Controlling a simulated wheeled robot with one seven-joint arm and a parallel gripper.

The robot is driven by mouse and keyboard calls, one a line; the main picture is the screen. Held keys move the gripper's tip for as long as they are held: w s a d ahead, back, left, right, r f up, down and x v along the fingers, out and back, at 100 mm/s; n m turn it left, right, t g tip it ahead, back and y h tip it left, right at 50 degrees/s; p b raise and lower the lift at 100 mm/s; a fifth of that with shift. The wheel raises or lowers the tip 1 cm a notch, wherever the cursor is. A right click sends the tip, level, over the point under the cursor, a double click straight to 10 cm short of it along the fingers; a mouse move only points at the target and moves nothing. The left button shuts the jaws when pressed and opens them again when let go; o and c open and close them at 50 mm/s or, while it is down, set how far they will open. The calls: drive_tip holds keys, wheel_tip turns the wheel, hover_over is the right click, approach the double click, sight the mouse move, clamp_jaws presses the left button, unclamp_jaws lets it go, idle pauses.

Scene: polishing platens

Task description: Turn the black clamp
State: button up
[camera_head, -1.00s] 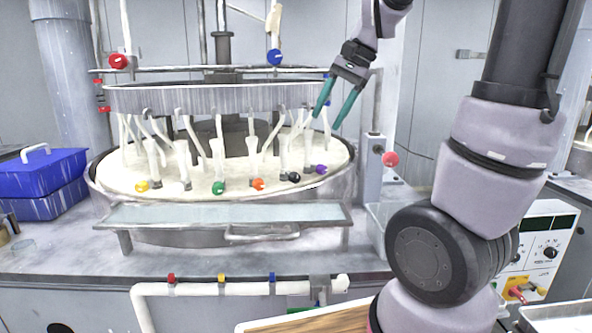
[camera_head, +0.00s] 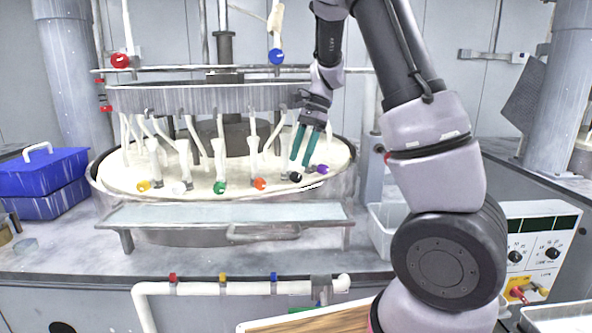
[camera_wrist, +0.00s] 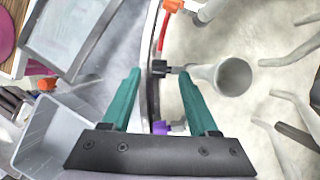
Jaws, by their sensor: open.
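The black clamp (camera_head: 296,177) is a small dark knob at the front right of the round white platen, between the orange and purple clamps. In the wrist view the black clamp (camera_wrist: 160,68) sits at the platen's rim, joined to the end of a white tube. My gripper (camera_head: 301,164) has teal fingers pointing down, just above and around the black clamp in the head view. In the wrist view my gripper (camera_wrist: 158,78) is open, with one finger on each side of the clamp's line. Contact cannot be told.
The purple clamp (camera_head: 322,169) is close on the right and the orange clamp (camera_head: 260,184) on the left. White tubes stand around the platen under a grey ring (camera_head: 200,98). A shelf (camera_head: 220,213) projects in front. A clear bin (camera_head: 388,228) stands right.

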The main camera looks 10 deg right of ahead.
sight(295, 173)
drive_tip(key=shift+x, duration=2.2)
clamp_jaws()
drive_tip(key=shift+d, duration=0.15)
drive_tip(key=y, duration=0.1)
drive_tip(key=g+y, duration=0.1)
drive_tip(key=y, duration=0.1)
drive_tip(key=shift+w+d, duration=0.2)
drive_tip(key=shift+d, duration=0.2)
drive_tip(key=shift+w+d+f+g+y, duration=0.1)
drive_tip(key=shift+g+y, duration=0.1)
drive_tip(key=shift+y, duration=0.45)
drive_tip(key=shift+s+d+f+g+y, duration=0.1)
drive_tip(key=shift+g+y, duration=0.1)
drive_tip(key=shift+y, duration=0.5)
drive_tip(key=shift+w+d+g+y, duration=0.1)
drive_tip(key=shift+g+y, duration=0.1)
drive_tip(key=shift+y, duration=0.45)
